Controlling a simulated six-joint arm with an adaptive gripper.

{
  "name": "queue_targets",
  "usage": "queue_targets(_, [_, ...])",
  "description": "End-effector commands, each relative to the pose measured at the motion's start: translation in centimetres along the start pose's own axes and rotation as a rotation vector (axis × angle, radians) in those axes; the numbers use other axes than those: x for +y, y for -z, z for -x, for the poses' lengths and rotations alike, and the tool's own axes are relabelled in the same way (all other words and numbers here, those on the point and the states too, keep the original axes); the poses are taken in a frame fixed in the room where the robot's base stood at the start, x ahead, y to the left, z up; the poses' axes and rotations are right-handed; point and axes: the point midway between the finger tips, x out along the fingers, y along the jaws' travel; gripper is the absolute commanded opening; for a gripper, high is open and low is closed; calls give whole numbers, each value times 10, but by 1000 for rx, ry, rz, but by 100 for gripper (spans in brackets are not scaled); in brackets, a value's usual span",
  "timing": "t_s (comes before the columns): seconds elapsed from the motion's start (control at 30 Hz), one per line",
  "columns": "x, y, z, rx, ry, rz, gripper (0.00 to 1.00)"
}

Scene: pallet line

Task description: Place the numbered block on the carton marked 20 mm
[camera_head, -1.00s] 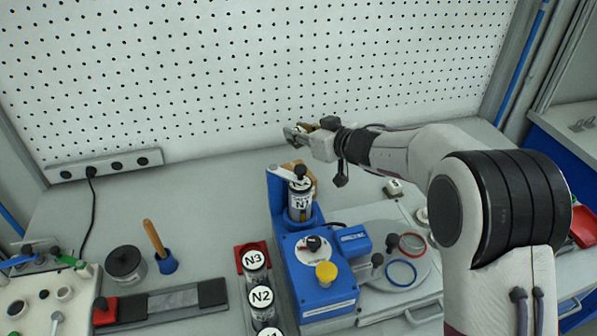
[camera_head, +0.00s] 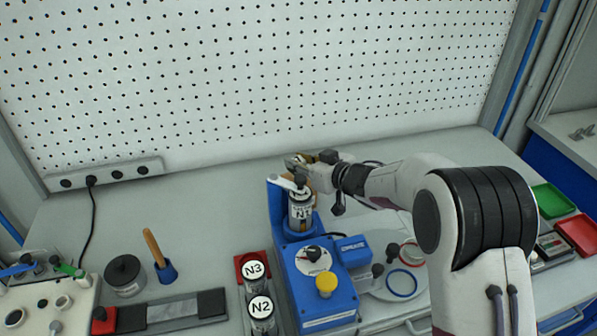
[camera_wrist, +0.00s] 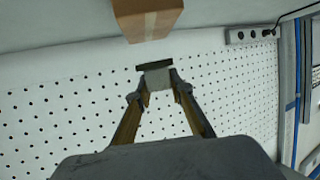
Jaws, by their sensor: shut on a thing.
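My gripper (camera_head: 296,164) is raised over the back of the bench, by the top of the blue machine in the head view. In the wrist view its fingers (camera_wrist: 160,88) are closed on a small grey block (camera_wrist: 157,79) with a dark edge. No number shows on the block. A brown taped carton (camera_wrist: 147,20) is at the top of the wrist view, apart from the block. I see no size mark on it. In the head view, the machine and my gripper mostly hide what stands behind them.
The blue machine (camera_head: 318,284) holds a canister marked N1 (camera_head: 301,212). Canisters N3 (camera_head: 252,269) and N2 (camera_head: 261,307) stand in a rack in front. A wooden-handled tool (camera_head: 153,246) stands at left. The pegboard (camera_head: 250,75) closes the back.

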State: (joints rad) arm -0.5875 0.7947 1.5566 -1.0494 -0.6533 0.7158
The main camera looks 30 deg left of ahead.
Motion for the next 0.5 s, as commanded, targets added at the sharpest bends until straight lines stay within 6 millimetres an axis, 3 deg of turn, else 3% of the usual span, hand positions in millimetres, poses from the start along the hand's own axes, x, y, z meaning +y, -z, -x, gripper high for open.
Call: queue_targets(0.5, [0, -34, -12, 0, 0, 0, 0])
